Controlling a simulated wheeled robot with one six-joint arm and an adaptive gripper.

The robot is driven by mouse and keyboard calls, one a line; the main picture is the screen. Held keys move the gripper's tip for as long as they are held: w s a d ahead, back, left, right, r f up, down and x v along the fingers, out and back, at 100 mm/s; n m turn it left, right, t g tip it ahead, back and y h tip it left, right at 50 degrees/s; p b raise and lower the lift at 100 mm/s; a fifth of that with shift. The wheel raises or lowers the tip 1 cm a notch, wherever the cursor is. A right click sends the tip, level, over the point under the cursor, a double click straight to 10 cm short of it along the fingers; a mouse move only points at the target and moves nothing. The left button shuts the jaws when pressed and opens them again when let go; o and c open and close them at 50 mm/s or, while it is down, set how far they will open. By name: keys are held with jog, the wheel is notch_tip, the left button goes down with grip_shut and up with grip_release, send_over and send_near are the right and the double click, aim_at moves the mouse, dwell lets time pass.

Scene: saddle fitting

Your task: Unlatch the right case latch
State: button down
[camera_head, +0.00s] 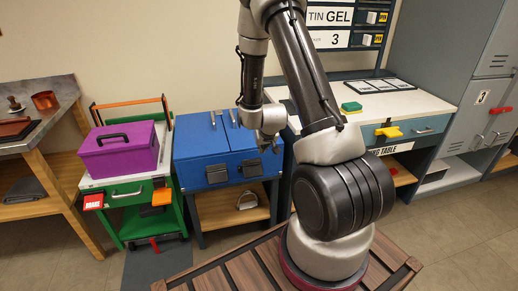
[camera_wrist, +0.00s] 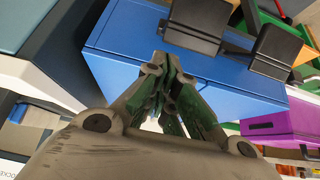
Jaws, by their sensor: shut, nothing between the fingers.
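The blue case (camera_head: 200,148) stands on a bench left of my arm in the head view, with two dark latches on its front. The right case latch (camera_head: 251,168) is just left of and below my gripper (camera_head: 270,143). In the wrist view, which is turned over, the right latch (camera_wrist: 195,25) is at the top, beyond my fingertips (camera_wrist: 165,75). The left latch (camera_head: 216,174) also shows there (camera_wrist: 275,50). My gripper is shut and empty, apart from the right latch in the wrist view. I cannot tell clearly whether the latches are fastened.
A purple toolbox (camera_head: 120,150) sits on a green cart to the left. Two slim metal pieces (camera_head: 233,118) show at the case's back edge. A white-topped bench (camera_head: 415,103) with a yellow-handled drawer (camera_head: 388,132) stands to the right.

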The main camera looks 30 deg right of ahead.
jog(key=s, duration=0.1)
jog(key=s+a+r, duration=0.1)
jog(key=s, duration=0.1)
jog(key=s+r, duration=0.1)
jog(key=s, duration=0.1)
jog(key=shift+a, duration=0.25)
jog(key=s+a+g+y, duration=0.2)
jog(key=s+a+g, duration=0.25)
jog(key=s, duration=0.55)
jog(key=s+a+r+n, duration=0.1)
jog(key=s+r, duration=0.4)
jog(key=r, duration=0.5)
jog(key=s+a+r+n+t, duration=0.1)
jog(key=s+r, duration=0.4)
jog(key=r, duration=0.6)
jog(key=s+a+r+n+t, duration=0.1)
jog(key=s+r, duration=0.4)
jog(key=r, duration=0.5)
jog(key=shift+s+r, duration=0.2)
jog(key=shift+s, duration=0.05)
